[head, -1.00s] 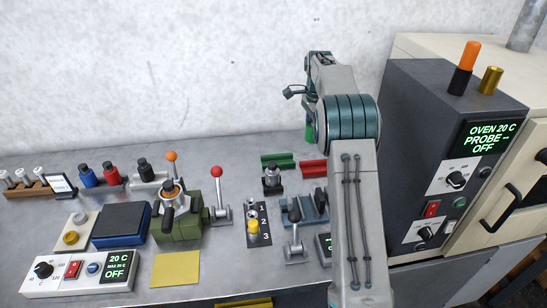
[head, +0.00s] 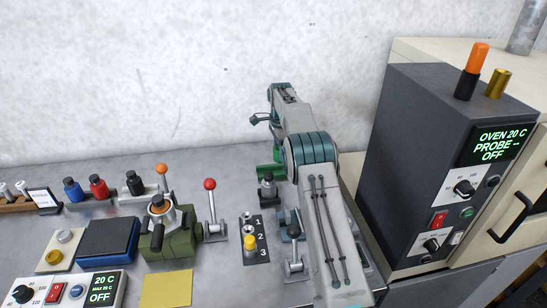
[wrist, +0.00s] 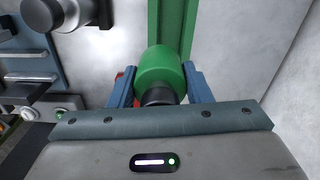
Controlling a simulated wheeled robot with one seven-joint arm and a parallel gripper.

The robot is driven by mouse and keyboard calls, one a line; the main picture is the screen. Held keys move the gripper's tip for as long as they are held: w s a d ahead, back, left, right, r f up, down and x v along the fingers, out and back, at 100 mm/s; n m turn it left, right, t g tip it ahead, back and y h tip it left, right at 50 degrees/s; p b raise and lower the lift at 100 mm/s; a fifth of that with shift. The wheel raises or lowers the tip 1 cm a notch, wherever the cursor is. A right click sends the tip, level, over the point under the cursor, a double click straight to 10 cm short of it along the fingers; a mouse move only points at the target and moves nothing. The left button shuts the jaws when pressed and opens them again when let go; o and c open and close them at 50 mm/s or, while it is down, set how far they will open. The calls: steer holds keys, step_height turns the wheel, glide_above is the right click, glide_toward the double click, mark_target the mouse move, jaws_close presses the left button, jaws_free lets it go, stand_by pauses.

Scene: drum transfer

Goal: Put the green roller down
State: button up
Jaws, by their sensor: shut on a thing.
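The green roller (wrist: 160,68) with its dark end sits between the blue fingers of my gripper (wrist: 160,84) in the wrist view. My gripper is shut on it. The green cradle (wrist: 171,22) lies directly beyond the roller, lined up with it. I cannot tell whether the roller touches it. In the head view, the green cradle (head: 265,171) is at the back of the bench, and a bit of the green roller (head: 278,156) shows just above it under my wrist. My arm hides the fingers there.
The dark oven control box (head: 430,160) rises to the right. A pale wall closes off the back.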

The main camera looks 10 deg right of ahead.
steer(key=shift+w+a+f+p, duration=0.25)
steer(key=shift+a+f, duration=0.05)
steer(key=shift+f, duration=0.6)
steer(key=shift+w+a+f+p, duration=0.25)
steer(key=shift+a+f, duration=0.05)
steer(key=shift+f, duration=0.55)
steer(key=shift+w+a+f+p, duration=0.25)
steer(key=shift+a+f, duration=0.05)
steer(key=shift+f, duration=0.6)
steer(key=shift+f, duration=0.15)
steer(key=o, duration=1.2)
steer(key=shift+o, duration=0.2)
